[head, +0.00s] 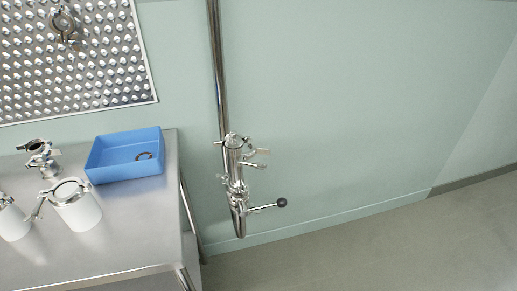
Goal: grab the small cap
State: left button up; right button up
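I cannot clearly make out a small cap. A small dark curved piece (144,156) lies inside the blue bin (125,173) on the steel table; it is too small to tell whether it is a cap or a ring. A metal fitting (40,158) stands upright on the table left of the bin. Two white cylinders with metal clamps, one in full (78,211) and one cut by the left edge (12,222), stand in front of it. Neither of my grippers is in view.
The steel table (120,240) has bare room at its front right. A vertical steel pipe (217,70) with a valve and black-knobbed handle (281,202) is right of the table. A studded panel (100,62) with a hanging clamp (64,22) is on the wall. Floor at right is clear.

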aim_at(234, 141)
jog(key=l, duration=0.85)
jog(key=i+l, duration=0.1)
jog(key=l, duration=0.75)
